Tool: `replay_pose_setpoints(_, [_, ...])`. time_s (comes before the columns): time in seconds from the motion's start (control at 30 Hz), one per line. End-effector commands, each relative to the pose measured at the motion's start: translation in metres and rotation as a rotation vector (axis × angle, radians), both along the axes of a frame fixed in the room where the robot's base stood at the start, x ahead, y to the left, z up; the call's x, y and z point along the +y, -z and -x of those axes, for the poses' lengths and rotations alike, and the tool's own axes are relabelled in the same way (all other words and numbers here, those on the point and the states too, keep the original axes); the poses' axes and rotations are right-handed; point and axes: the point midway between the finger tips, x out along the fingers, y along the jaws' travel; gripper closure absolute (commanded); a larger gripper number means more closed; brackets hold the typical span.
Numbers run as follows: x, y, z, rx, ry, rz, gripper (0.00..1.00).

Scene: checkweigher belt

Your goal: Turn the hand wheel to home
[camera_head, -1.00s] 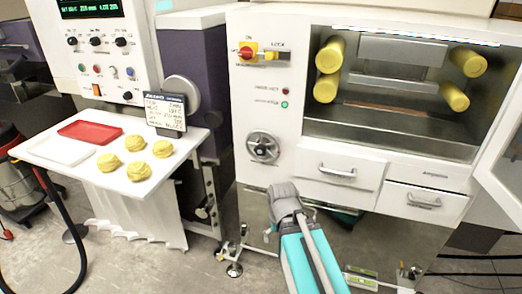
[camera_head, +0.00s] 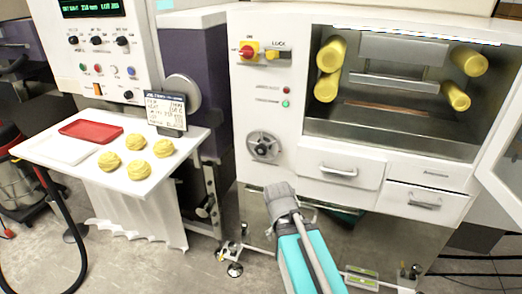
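The hand wheel (camera_head: 264,148) is a small grey spoked wheel on the lower left of the white machine front, below the indicator lamps. My gripper (camera_head: 277,192) is at the end of my grey and teal arm, in front of the machine and below the wheel. A clear gap separates it from the wheel. I see it mostly from behind, and its fingers are too small and hidden to tell whether they are open or shut. Any home mark by the wheel is too small to read.
Right of the wheel are two drawers with bar handles (camera_head: 338,171). Above the wheel are a red and yellow switch (camera_head: 248,50) and a yellow knob (camera_head: 271,56). An open door (camera_head: 505,165) stands at the right. A white table (camera_head: 80,172) with dough pieces is left.

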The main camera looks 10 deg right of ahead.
Motion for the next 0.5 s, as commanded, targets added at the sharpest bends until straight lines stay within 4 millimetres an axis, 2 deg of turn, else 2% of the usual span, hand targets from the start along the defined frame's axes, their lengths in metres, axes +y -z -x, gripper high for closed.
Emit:
replay_pose_setpoints(0.27, [-0.017, -0.007, -0.04, -0.08, -0.37, 0.333, 0.02])
replay_pose_setpoints(0.5, [-0.021, -0.032, -0.079, -0.089, -0.737, 0.685, 0.02])
